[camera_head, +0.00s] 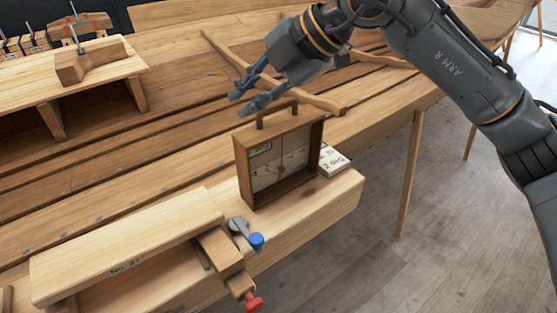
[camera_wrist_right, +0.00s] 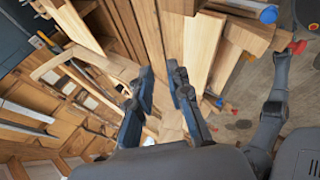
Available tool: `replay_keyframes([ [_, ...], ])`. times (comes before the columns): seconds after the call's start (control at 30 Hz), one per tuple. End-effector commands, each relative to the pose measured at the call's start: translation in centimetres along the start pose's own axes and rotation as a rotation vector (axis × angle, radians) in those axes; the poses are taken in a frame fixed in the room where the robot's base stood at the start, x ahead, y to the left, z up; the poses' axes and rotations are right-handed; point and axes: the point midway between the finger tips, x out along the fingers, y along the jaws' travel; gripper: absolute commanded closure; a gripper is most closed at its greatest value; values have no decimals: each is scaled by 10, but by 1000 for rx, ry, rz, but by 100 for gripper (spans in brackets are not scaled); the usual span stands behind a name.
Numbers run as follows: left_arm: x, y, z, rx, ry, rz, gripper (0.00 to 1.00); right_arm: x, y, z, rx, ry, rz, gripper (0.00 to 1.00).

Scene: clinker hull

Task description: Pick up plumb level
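The plumb level (camera_head: 246,169) is an upright open wooden box frame with a handle on top, a pale face and a red plumb bob on a line. It stands near the front edge of the bench in the head view. My right gripper (camera_head: 240,101) is above and slightly left of its handle, apart from it, with its two fingers spread and nothing between them. The fingers also show apart in the right wrist view (camera_wrist_right: 161,72). I cannot clearly make out the level in the wrist view. My left gripper is not in view.
A small lettered pad (camera_head: 335,161) lies just right of the level. A forked wooden piece (camera_head: 270,75) lies behind. Open floor (camera_head: 430,220) is at right.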

Motion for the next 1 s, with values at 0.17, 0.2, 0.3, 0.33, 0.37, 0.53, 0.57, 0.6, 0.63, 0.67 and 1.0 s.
replay_keyframes([
  [0.17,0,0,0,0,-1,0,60,-51,1,54,114,-327,-89,82],
  [0.2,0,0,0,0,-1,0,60,-58,0,60,132,-365,-97,82],
  [0.3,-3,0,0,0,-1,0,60,-63,-1,70,159,-414,-109,82],
  [0.33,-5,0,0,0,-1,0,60,-61,-2,73,162,-419,-111,82],
  [0.37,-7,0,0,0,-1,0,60,-57,-2,75,164,-421,-112,82],
  [0.53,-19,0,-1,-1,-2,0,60,-26,-6,87,162,-417,-113,82],
  [0.57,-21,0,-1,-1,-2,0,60,-21,-7,89,162,-416,-113,82],
  [0.6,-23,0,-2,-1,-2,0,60,-14,-8,92,161,-416,-112,82],
  [0.63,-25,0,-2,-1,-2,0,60,-10,-9,94,161,-416,-112,82],
  [0.67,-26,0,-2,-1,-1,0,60,-6,-9,96,161,-416,-111,82],
  [1.0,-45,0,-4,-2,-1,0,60,18,-12,111,161,-415,-111,82],
])
